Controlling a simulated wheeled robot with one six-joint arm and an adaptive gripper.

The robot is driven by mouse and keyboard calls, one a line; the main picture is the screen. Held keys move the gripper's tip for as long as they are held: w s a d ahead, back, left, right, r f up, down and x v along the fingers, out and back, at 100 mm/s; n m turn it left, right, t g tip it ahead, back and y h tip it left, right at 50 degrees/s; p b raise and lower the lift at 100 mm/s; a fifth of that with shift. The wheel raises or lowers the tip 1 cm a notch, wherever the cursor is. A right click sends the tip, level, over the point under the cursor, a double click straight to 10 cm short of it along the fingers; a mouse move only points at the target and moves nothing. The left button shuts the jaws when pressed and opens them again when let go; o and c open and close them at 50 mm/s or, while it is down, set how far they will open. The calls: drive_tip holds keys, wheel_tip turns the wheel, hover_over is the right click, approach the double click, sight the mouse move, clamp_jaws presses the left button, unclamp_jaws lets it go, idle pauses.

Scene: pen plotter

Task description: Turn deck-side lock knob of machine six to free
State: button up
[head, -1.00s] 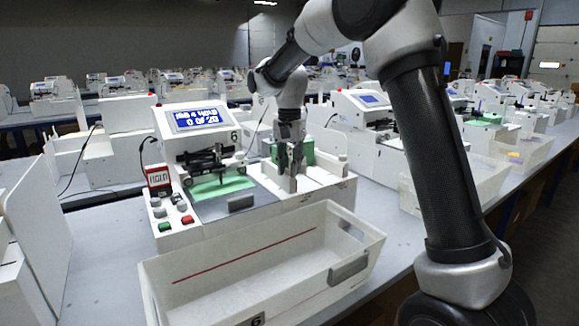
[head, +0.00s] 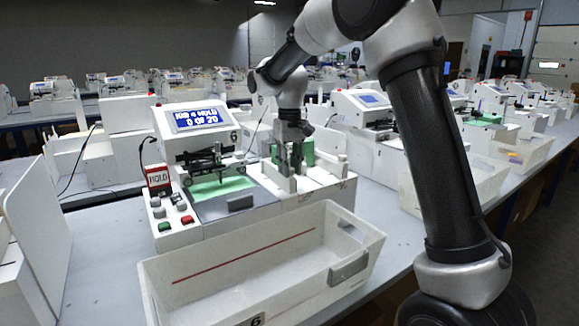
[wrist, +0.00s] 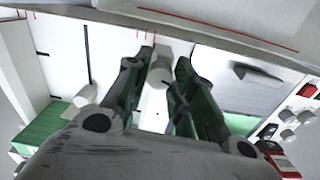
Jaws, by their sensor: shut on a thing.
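Machine six (head: 200,170) is a white plotter with a lit blue screen (head: 200,119) that seems to read a job on hold, 0 of 20. My gripper (head: 291,168) reaches down over the deck on its right side. A short dark mark shows on the knob. In the head view the fingers largely hide the knob, and its setting cannot be read.
A small red-framed sign (head: 158,180) reads HOLD. Several buttons (head: 180,206) sit at the machine's front left. A green stack (head: 308,146) stands just behind my gripper. A white bin (head: 260,255) with a red line stands in front. Other machines line the tables.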

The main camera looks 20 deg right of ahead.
drive_tip(key=shift+n, duration=1.7)
drive_tip(key=o, duration=1)
drive_tip(key=shift+o, duration=0.2)
drive_tip(key=shift+r, duration=0.1)
wheel_tip(320, 180, up, 12)
